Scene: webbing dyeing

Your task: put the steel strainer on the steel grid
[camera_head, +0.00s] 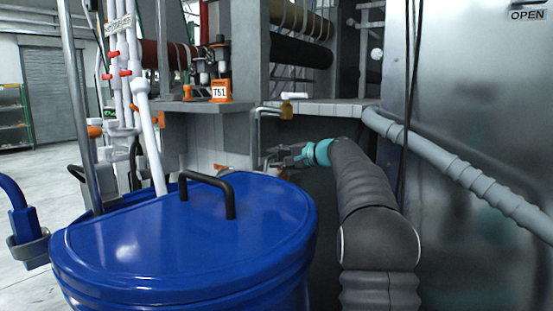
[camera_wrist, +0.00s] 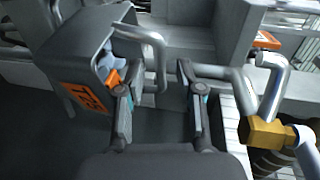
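My gripper (camera_head: 283,156) reaches away past the blue drum, at the end of my dark arm, below a pale ledge. In the wrist view its two fingers (camera_wrist: 152,80) stand apart with a gap between them, and I see nothing clamped there. A bent steel tube (camera_wrist: 148,38) curves just beyond the left finger, by a dark grey bin (camera_wrist: 72,50) with an orange label. I cannot tell whether this tube belongs to the strainer. I cannot clearly make out the steel strainer or the steel grid in either view.
A blue drum (camera_head: 130,247) with a black handle fills the lower left. A ribbed grey hose (camera_head: 455,165) runs along the steel cabinet (camera_head: 485,90) at right. The pale ledge (camera_head: 330,108) lies above my gripper. A brass valve (camera_wrist: 268,132) is at right in the wrist view.

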